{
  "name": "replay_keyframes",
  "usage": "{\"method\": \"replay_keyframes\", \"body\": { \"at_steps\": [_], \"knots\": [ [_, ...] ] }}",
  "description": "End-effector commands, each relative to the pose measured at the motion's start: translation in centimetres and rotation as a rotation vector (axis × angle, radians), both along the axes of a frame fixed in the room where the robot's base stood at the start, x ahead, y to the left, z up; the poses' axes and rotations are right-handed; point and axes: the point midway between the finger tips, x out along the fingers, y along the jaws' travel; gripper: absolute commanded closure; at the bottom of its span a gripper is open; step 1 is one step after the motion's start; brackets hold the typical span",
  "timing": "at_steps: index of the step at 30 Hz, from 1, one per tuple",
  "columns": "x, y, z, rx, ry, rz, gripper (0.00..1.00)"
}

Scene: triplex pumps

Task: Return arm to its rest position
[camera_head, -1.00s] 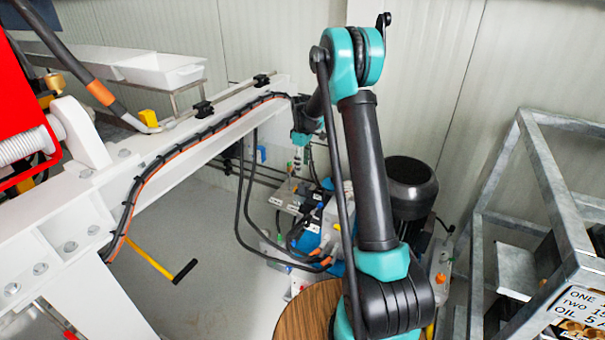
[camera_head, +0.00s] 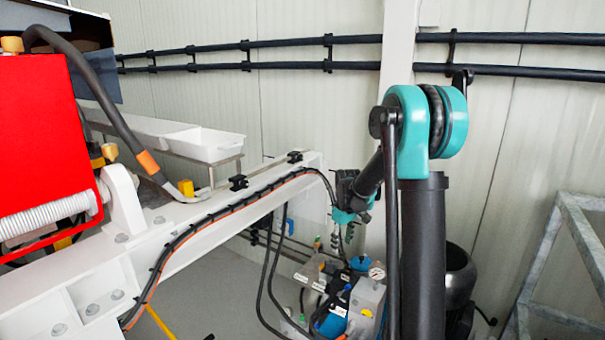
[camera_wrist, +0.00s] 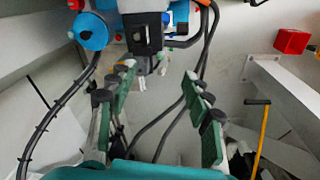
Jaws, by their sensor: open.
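My gripper (camera_head: 344,228) hangs at the end of my teal and black arm, just right of and slightly below the end of the white beam (camera_head: 190,232). It is small and partly hidden in the head view. In the wrist view my gripper (camera_wrist: 158,78) shows its two green-padded fingers spread apart with nothing between them. The pump unit (camera_head: 355,305), with a gauge and blue parts, stands below the gripper in the head view. Its blue and black parts (camera_wrist: 92,32) show beyond the fingertips in the wrist view.
Black hoses (camera_head: 268,290) hang beside the pump unit. A dark motor (camera_head: 460,275) stands behind my arm, with a grey metal frame (camera_head: 570,245) at the right. Black pipes (camera_head: 300,55) run along the wall. A yellow-handled bar (camera_wrist: 261,135) is right of the fingers.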

Motion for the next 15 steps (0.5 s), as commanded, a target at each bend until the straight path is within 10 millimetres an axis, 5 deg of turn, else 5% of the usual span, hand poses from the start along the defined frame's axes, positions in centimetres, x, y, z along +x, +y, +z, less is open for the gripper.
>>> {"method": "replay_keyframes", "body": {
  "at_steps": [15],
  "knots": [
    [-15.4, -2.8, 2.2, 0.061, -0.128, -0.352, 0.50]
  ]
}}
